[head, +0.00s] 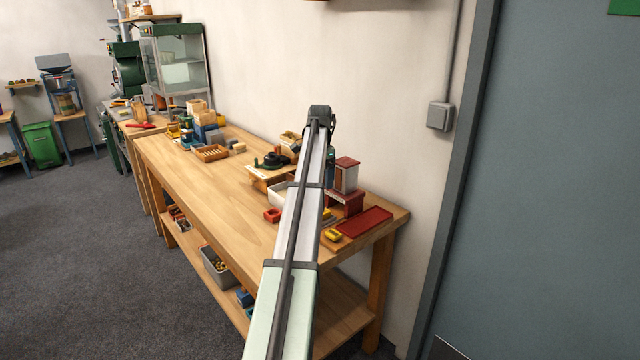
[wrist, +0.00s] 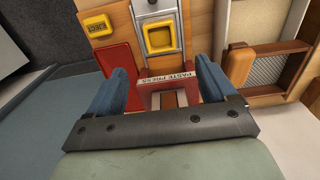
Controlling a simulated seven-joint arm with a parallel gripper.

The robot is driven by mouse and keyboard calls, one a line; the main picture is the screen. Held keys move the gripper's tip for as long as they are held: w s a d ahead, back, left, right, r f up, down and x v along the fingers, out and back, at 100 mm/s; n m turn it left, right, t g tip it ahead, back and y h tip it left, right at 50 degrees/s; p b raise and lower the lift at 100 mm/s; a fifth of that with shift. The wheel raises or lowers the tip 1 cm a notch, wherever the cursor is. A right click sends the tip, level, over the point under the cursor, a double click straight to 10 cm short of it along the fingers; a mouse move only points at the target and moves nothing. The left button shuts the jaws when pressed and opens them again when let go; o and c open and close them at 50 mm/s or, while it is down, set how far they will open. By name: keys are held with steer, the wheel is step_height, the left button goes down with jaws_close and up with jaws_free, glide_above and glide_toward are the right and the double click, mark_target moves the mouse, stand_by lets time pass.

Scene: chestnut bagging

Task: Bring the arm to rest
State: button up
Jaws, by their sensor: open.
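My gripper (wrist: 160,95) shows in the wrist view as two blue fingers held wide apart, with nothing between them. Beyond the fingers lies a red stand with a white label reading "PASTE PRESS" (wrist: 168,78). I cannot tell how far the fingers are above it. In the head view my arm reaches out over the right part of the wooden bench (head: 225,190). Its far end is above the bench near the wall, and the fingers are hidden there.
A wooden tray (head: 210,153) and blocks are farther left. The bench's front left top is clear. A wall is close behind.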

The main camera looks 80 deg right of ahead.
stand_by(0.3)
